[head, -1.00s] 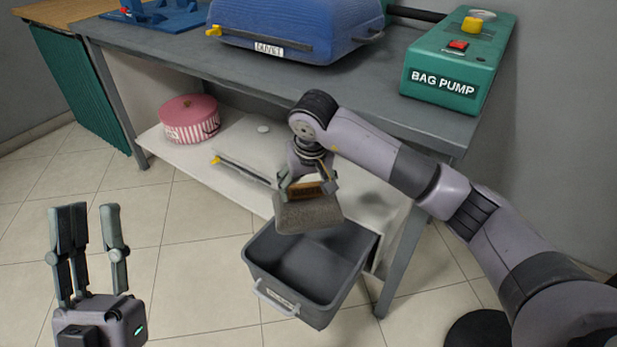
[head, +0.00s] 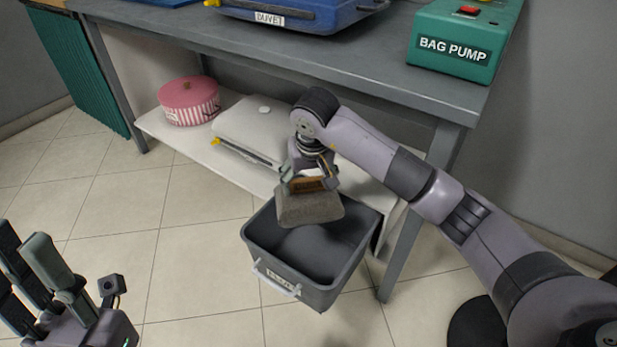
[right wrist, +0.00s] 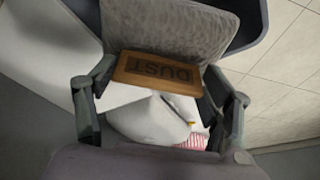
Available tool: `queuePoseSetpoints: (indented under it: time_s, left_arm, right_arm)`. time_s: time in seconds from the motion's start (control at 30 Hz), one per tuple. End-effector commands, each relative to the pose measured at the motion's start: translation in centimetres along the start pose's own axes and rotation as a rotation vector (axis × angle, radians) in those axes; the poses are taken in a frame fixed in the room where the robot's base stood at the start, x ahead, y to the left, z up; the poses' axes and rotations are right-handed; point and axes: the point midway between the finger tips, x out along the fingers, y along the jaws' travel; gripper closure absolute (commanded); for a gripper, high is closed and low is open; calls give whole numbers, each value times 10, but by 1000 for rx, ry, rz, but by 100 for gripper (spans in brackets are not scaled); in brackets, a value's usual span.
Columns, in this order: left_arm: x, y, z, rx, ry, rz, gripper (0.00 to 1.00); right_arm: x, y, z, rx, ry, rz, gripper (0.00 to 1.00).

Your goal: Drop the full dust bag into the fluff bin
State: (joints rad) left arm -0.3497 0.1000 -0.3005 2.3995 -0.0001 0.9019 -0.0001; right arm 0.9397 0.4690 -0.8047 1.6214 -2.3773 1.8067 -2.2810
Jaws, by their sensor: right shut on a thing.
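The full dust bag (head: 309,208) is grey with a brown collar. In the right wrist view the dust bag (right wrist: 172,28) shows its collar marked DUST between the fingers. My right gripper (head: 308,178) is shut on that collar (right wrist: 158,74), and the bag hangs below it. The fluff bin (head: 268,272) is a dark grey open tub with a white handle and a label on its front. The bag is over the bin's back part, apart from its floor as far as I can tell. My left gripper (head: 45,275) is open and empty at the lower left, partly cut off.
A grey table (head: 400,88) stands behind, with a green bag pump (head: 462,45) and a blue duvet case (head: 300,14) on top. Its lower shelf (head: 160,127) holds a pink striped box (head: 188,103) and a white case. The tiled floor left of the bin is clear.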

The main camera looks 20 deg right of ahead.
Motion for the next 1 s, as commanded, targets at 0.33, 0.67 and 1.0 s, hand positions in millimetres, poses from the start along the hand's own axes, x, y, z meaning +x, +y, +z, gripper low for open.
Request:
queuePoseSetpoints:
  time_s: [0.33, 0.67, 1.0]
  left_arm:
    - [-1, 0, 0, 0, -2, 0, 70]
    - [-1, 0, 1, 0, -3, 0, 70]
    - [0, 0, 0, 1, -1, 0, 70]
  right_arm:
    - [1, 0, 0, 0, 1, 0, 24]
    - [1, 0, 0, 0, 1, 0, 2]
    - [0, 0, 0, 0, 1, 0, 2]
